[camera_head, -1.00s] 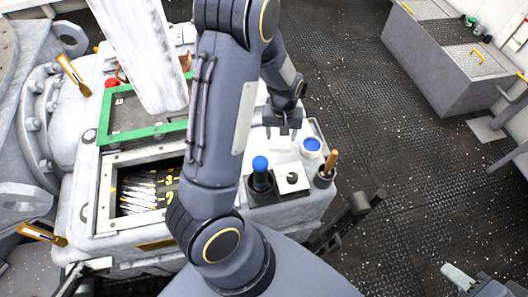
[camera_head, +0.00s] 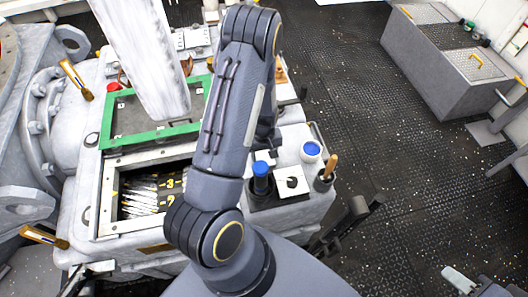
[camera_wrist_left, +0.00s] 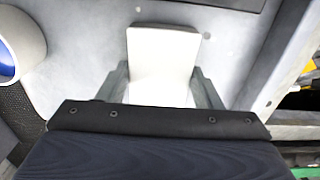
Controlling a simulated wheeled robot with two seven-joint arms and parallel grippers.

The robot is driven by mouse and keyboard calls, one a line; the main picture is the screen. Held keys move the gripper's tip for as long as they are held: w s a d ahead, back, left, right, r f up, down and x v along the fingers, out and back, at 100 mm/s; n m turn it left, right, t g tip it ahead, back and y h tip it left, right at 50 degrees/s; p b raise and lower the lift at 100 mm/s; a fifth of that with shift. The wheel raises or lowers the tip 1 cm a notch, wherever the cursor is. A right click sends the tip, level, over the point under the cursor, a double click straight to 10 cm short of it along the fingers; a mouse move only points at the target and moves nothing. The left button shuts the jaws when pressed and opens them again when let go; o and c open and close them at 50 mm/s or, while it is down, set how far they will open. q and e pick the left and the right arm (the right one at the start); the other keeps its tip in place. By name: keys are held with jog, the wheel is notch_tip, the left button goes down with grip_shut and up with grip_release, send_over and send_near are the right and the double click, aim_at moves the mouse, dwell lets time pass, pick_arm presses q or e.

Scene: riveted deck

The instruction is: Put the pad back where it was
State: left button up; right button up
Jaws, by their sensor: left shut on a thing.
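A white, block-like pad (camera_wrist_left: 163,60) sits between the two grey fingers of my left gripper (camera_wrist_left: 163,92) in the left wrist view. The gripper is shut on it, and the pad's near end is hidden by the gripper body. The pad is over or on a pale machine top; I cannot tell whether it touches. In the head view my left arm hides most of the gripper and pad. My right gripper is not clearly in view.
On the pale housing (camera_head: 308,212) stand a blue-topped bottle (camera_head: 261,175), a white plate with a dark hole (camera_head: 292,182), a white cup with blue inside (camera_head: 311,151) and a dark holder with a wooden handle (camera_head: 325,176). A green frame (camera_head: 150,136) and an open box lie left.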

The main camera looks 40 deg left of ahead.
aim_at(264, 155)
pick_arm(q)
jog(key=shift+f, duration=0.2)
jog(key=o, duration=1)
jog(key=shift+o, duration=0.2)
notch_tip(264, 155, up, 12)
jog(key=shift+r, duration=0.2)
jog(key=shift+s+f, duration=0.1)
